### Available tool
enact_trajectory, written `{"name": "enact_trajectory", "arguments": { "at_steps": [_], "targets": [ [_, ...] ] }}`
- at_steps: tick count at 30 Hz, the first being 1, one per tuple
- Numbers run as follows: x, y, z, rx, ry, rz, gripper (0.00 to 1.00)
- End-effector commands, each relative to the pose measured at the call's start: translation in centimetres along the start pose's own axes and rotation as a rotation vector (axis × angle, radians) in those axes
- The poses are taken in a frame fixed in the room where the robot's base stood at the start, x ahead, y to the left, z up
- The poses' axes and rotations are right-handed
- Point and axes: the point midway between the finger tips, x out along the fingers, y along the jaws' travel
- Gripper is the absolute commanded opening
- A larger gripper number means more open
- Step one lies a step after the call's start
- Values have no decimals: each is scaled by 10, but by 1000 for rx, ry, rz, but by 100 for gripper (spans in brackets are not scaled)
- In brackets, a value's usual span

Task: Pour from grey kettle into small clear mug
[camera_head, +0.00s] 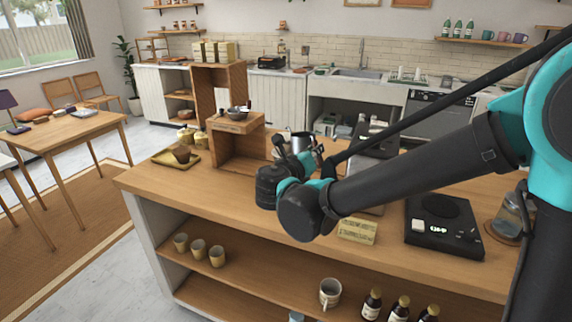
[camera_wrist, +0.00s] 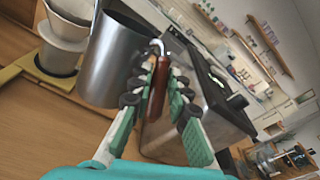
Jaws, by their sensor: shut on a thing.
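The grey kettle (camera_head: 299,142) is a steel vessel with a brown handle, partly hidden behind my arm in the head view. In the wrist view the kettle (camera_wrist: 112,62) fills the upper left, tilted in the picture. My gripper (camera_head: 306,162) is over the wooden counter. In the wrist view my gripper (camera_wrist: 158,80) is shut on the brown handle. A clear glass vessel (camera_head: 510,214) stands on a round coaster at the counter's right end. I cannot tell whether it is the small clear mug, and I see no other clear mug.
A boxy metal machine (camera_wrist: 185,118) is close right of the handle in the wrist view. A white cone-shaped dripper (camera_wrist: 62,48) is left of the kettle. A black scale (camera_head: 444,226) and a wooden shelf unit (camera_head: 222,118) stand on the counter (camera_head: 190,187). Cups and bottles sit below.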

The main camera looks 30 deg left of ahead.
Motion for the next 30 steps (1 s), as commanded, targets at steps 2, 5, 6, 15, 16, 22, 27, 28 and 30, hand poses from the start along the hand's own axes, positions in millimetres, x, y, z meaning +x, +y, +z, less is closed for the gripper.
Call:
{"name": "enact_trajectory", "arguments": {
  "at_steps": [2,5,6,15,16,22,27,28,30],
  "targets": [
    [0,1,-3,14,-12,-4,0],
    [0,2,-7,32,-24,-7,0],
    [0,3,-9,40,-29,-9,0],
    [0,8,-21,96,-67,-22,0],
    [0,8,-22,101,-71,-23,0],
    [0,10,-29,132,-92,-29,0],
    [0,10,-30,140,-98,-31,0],
    [0,10,-30,140,-98,-31,0],
    [0,10,-30,139,-97,-31,0]
  ]
}}
